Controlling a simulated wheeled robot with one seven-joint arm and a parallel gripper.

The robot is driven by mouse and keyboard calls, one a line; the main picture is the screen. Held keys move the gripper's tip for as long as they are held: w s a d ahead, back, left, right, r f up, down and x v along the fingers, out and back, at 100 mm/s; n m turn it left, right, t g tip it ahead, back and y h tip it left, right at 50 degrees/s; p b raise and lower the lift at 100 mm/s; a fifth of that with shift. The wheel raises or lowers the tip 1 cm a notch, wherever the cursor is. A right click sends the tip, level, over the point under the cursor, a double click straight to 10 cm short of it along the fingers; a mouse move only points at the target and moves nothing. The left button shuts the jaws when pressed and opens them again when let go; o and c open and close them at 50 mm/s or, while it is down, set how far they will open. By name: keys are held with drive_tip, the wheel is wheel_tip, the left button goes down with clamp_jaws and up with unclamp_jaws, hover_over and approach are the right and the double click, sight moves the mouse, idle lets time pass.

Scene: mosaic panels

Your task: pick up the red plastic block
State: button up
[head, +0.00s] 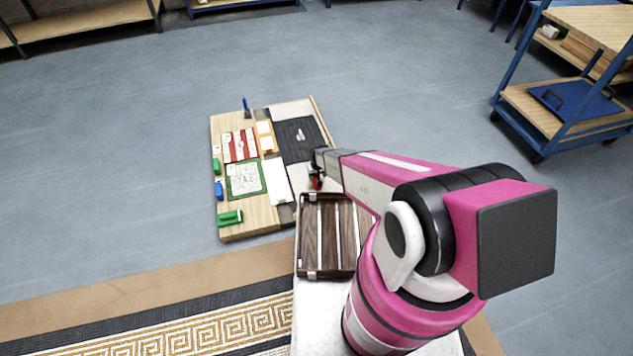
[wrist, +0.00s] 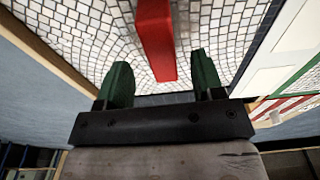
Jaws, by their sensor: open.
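The red plastic block (wrist: 155,38) is long and plain, and it shows in the upper middle of the wrist view against a white mosaic-tiled surface (wrist: 225,30). My gripper (wrist: 161,62) has its two dark green fingers apart, one on each side of the block's near end, with gaps visible on both sides. I cannot tell how far the fingers are above the surface. In the head view, my gripper (head: 319,168) is over the right part of the board, and a small red piece of the block (head: 316,183) shows under it. The arm hides part of this area.
A wooden board (head: 230,235) holds panels, green and blue pieces, and a dark panel (head: 296,138). A slatted dark wood tray (head: 328,240) lies close in front of my gripper. A blue-framed cart (head: 540,100) stands at the right. The floor at left is clear.

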sight(316, 178)
drive_tip(key=shift+w+a+f, duration=0.1)
drive_tip(key=shift+w+f, duration=0.05)
drive_tip(key=shift+f, duration=1.05)
drive_tip(key=shift+w+a+f, duration=0.1)
drive_tip(key=shift+w+f, duration=0.05)
drive_tip(key=shift+f, duration=1)
drive_tip(key=shift+f, duration=0.25)
drive_tip(key=shift+c, duration=0.3)
drive_tip(key=c, duration=0.9)
